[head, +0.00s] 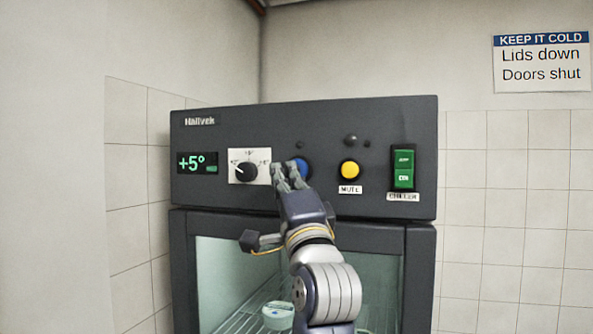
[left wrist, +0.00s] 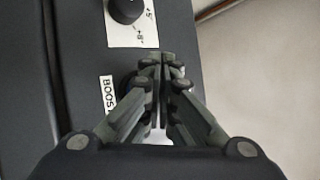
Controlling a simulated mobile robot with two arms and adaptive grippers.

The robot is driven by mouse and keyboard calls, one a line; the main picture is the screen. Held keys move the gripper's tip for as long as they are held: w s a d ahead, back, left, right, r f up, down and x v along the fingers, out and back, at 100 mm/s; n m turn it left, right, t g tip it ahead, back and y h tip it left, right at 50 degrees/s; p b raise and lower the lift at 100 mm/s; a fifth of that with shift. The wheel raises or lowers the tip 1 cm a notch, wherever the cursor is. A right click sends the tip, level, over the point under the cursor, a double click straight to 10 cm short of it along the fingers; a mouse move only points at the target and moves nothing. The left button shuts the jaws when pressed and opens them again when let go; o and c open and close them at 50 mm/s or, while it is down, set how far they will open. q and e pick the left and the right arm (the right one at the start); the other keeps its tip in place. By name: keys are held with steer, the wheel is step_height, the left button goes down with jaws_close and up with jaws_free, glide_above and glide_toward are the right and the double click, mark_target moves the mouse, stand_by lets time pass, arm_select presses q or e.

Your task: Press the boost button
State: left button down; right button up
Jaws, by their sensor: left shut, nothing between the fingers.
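The boost button is the blue round button (head: 304,167) on the chiller's dark control panel (head: 240,119), between the dial and the yellow button. My left gripper (head: 288,170) is shut and empty, its fingertips in front of the blue button and covering its left part. In the left wrist view the shut fingertips (left wrist: 162,62) are beside the partly covered BOOST label (left wrist: 107,92), and they hide the button itself. I cannot tell whether the fingertips touch it. My right gripper is not in view.
Left of the button is a black dial (head: 246,170) on a white plate, and a display (head: 197,162) reading +5°. To the right are a yellow MUTE button (head: 349,170) and a green CHILLER switch (head: 403,169). Below is a glass door with a white-lidded jar (head: 278,312) behind it.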

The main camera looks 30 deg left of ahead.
arm_select(q)
steer(key=shift+w, duration=0.1)
steer(key=shift+w+a, duration=0.1)
steer(key=shift+w, duration=0.2)
steer(key=shift+w+a, duration=0.15)
steer(key=shift+w, duration=0.35)
stand_by(0.8)
steer(key=shift+s, duration=0.1)
steer(key=shift+s+d+p, duration=0.25)
steer(key=shift+s+p, duration=0.05)
steer(key=shift+s, duration=0.5)
steer(key=s, duration=0.2)
steer(key=s+d+p, duration=0.1)
steer(key=s, duration=0.1)
steer(key=shift+s+d, duration=0.1)
steer(key=shift+s, duration=0.3)
